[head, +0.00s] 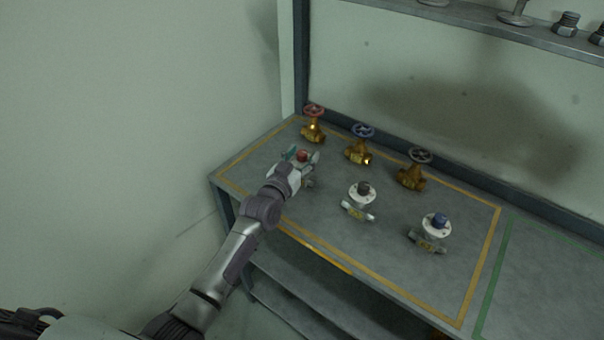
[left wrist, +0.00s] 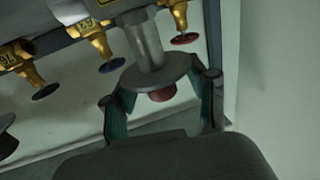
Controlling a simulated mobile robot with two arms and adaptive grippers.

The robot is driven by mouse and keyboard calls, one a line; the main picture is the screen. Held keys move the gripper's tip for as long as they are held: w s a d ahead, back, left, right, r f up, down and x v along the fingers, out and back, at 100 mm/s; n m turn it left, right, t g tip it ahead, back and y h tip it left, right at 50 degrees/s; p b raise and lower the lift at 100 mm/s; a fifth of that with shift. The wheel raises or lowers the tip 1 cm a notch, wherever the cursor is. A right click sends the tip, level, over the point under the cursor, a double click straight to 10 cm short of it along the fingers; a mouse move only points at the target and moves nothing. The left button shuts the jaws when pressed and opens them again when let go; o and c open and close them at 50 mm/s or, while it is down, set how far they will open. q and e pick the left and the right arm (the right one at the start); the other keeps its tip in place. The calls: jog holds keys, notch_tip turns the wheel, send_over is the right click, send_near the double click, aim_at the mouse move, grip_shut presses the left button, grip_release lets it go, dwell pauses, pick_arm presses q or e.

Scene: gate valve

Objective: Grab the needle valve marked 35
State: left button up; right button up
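Three needle valves with round discs and coloured knobs stand in the front row on the bench. The red-knobbed one (head: 302,155) is at the left, the black-knobbed one (head: 361,190) in the middle, the blue-knobbed one (head: 436,224) at the right. I cannot read the number 35 on any of them. My left gripper (head: 303,160) is at the red-knobbed valve. In the left wrist view, its fingers (left wrist: 163,92) stand apart on both sides of that valve's disc (left wrist: 155,76), with a gap at the right finger. My right gripper is out of view.
Brass gate valves with red (head: 313,128), blue (head: 359,150) and dark (head: 412,172) handwheels stand close behind. A yellow line frames this bench area (head: 390,250). A shelf (head: 500,28) with fittings hangs above. Bare bench lies at the right.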

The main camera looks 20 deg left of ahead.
pick_arm(q)
grip_shut()
jog(key=shift+w+r, duration=0.1)
jog(key=shift+r, duration=0.1)
dwell(0.3)
